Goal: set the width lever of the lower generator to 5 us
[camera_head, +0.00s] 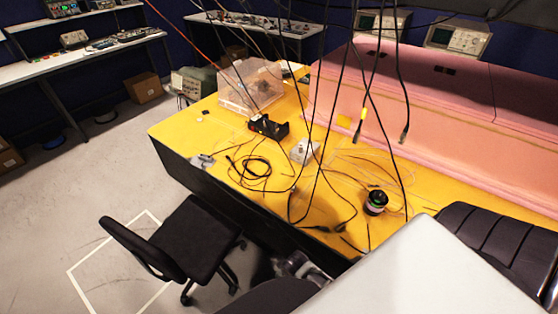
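I cannot make out a stacked pair of generators or a width lever in the head view. Bench instruments with screens stand behind the pink foam wall, one at the top (383,22) and one farther right (458,38). They are too small to read, and I cannot tell whether either is a generator. A grey-green boxed instrument (193,82) stands beyond the far left end of the yellow table. I recognise neither of my grippers in this view.
Cables hang over the yellow table (215,125), which holds a clear box (250,85), a black device (268,127) and a dark round item (376,201). Pink foam (420,110) lines its back. A black chair (190,240) stands in front. A large white surface (430,275) fills the lower right. Floor at left is open.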

